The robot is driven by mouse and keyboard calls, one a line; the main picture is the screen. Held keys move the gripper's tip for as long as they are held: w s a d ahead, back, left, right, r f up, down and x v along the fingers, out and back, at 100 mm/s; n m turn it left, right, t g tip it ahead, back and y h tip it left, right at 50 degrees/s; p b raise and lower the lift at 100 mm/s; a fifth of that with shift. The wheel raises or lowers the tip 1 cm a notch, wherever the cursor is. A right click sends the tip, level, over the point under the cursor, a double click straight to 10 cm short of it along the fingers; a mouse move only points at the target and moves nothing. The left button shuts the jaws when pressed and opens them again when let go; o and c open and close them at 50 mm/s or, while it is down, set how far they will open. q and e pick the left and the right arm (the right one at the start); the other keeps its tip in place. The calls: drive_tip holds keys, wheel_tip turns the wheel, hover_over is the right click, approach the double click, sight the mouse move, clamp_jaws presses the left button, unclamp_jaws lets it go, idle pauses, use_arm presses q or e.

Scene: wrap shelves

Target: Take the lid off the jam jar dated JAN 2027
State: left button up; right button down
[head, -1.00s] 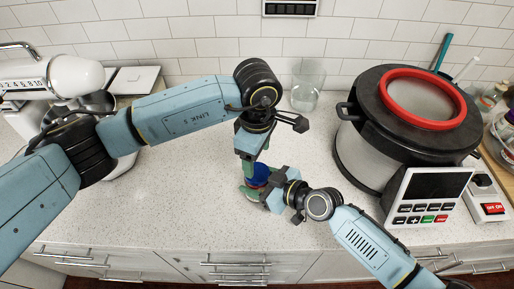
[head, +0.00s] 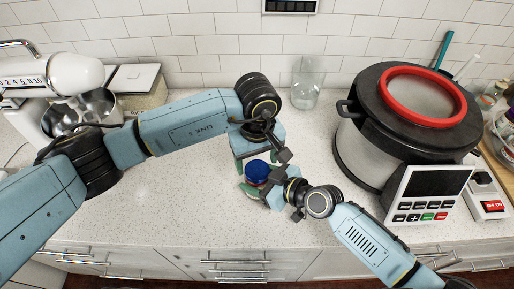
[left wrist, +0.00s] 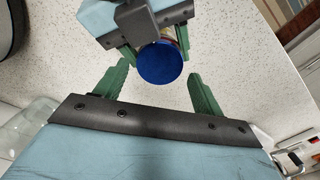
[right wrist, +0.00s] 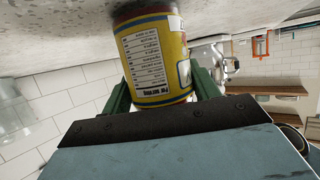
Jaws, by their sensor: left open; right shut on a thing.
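The jam jar (right wrist: 155,55) has a yellow and red label with fine print; I cannot read a date on it. Its blue lid (left wrist: 160,62) is on top, and also shows in the head view (head: 257,171). My right gripper (head: 258,186) is shut on the jar's sides, the jar appearing upright over the front of the counter. My left gripper (head: 254,158) is open and empty, pointing down close to the lid. In the left wrist view its fingers (left wrist: 160,74) lie on either side of the lid, apart from it.
A large pressure cooker (head: 360,150) with a red ring stands on the right. A clear glass (head: 306,85) stands behind the grippers. A stand mixer (head: 75,75) and a scale (head: 140,80) are on the left. The counter's front left (head: 165,200) is clear.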

use_arm(q)
drive_tip(key=shift+f, duration=1.3)
drive_tip(key=c, duration=0.8)
drive_tip(key=n, duration=0.3)
drive_tip(key=shift+n, duration=0.4)
drive_tip(key=n, duration=0.3)
drive_tip(key=shift+n, duration=0.3)
drive_tip(key=n, duration=0.6)
drive_tip(key=shift+r, duration=0.1)
drive_tip(key=o, duration=1.1)
